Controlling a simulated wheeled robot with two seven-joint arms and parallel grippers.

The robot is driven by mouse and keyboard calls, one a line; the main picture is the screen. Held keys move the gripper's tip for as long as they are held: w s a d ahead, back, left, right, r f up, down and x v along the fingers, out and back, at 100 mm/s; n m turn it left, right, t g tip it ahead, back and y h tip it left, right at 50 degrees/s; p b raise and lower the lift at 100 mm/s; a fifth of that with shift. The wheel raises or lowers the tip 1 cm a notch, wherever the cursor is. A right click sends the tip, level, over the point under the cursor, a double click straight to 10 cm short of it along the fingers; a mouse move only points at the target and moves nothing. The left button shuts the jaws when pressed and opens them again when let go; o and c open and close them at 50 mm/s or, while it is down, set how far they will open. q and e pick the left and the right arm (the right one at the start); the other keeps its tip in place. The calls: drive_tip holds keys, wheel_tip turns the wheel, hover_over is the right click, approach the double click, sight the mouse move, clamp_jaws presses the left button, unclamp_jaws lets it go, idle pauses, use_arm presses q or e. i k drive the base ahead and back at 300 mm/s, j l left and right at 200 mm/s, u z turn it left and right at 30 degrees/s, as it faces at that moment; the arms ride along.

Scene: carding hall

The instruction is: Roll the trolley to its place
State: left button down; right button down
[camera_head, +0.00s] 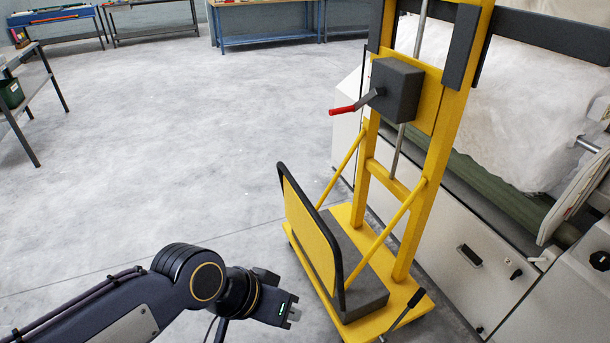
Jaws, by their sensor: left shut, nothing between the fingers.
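The yellow trolley (414,217) stands upright on the floor right of centre, next to a white machine. It has a tall mast, a dark box with a red-handled crank (343,110), a low base, and a yellow panel (309,233) framed by a black push bar (336,262). My left gripper (292,314) is at the bottom centre, shut and empty. In the picture it is just left of the trolley's base and below the push bar, apart from the bar. My right gripper is not in view.
The white machine (480,265) with a large white fibre roll (512,105) lines the right side, close behind the trolley. Open grey floor (180,130) spreads to the left and back. A rack (32,95) stands at far left, and a blue-framed bench (265,40) at the back.

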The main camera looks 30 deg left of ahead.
sight(363, 287)
drive_tip(key=u, duration=0.6)
drive_tip(key=i+l, duration=0.4)
drive_tip(key=i, duration=0.15)
drive_tip(key=i+l, duration=0.4)
drive_tip(key=i, duration=0.15)
drive_tip(key=z, duration=0.05)
